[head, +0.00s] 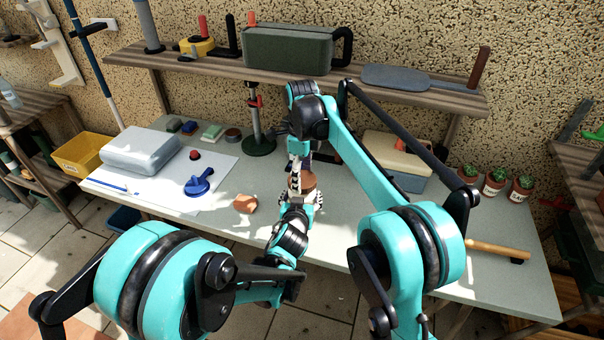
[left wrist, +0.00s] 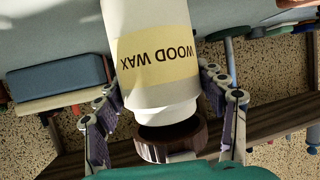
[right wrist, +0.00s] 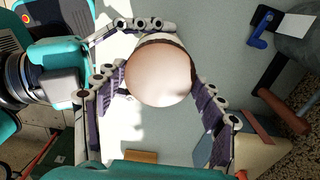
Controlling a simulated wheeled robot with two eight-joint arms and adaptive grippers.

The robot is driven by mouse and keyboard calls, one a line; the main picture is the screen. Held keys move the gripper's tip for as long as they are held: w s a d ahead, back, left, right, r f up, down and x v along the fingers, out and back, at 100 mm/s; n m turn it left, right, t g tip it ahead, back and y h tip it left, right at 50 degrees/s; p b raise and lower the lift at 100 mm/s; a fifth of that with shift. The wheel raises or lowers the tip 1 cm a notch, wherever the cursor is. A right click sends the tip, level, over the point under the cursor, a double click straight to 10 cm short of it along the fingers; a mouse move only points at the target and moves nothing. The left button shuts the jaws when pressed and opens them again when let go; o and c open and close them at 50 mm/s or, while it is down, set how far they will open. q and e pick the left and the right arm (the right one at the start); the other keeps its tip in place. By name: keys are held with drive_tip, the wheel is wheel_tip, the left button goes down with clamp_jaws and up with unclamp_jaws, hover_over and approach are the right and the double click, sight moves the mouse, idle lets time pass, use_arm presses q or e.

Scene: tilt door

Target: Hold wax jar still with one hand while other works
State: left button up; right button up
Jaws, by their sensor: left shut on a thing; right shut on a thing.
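The wax jar (left wrist: 155,60) is white with a yellow "WOOD WAX" label, which appears upside down in the left wrist view. Its brown round lid (left wrist: 172,140) is on that view's lower side. The lid also fills the middle of the right wrist view (right wrist: 158,78) and shows in the head view (head: 309,181). My left gripper (left wrist: 161,80) is shut around the jar, with fingers on both sides. My right gripper (right wrist: 159,85) comes from above and is shut on the lid. In the head view my arms hide much of the jar.
A brown block (head: 245,203) lies left of the jar. A blue clamp-like tool (head: 199,183) and a grey case (head: 140,151) lie on a white sheet. A green-based stand (head: 259,146) is behind. Potted cacti (head: 494,181) and a hammer (head: 497,250) are at right.

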drive_tip(key=shift+f, duration=0.6)
drive_tip(key=shift+f, duration=0.6)
use_arm(q)
clamp_jaws()
use_arm(e)
drive_tip(key=m, duration=0.7)
drive_tip(key=o, duration=0.8)
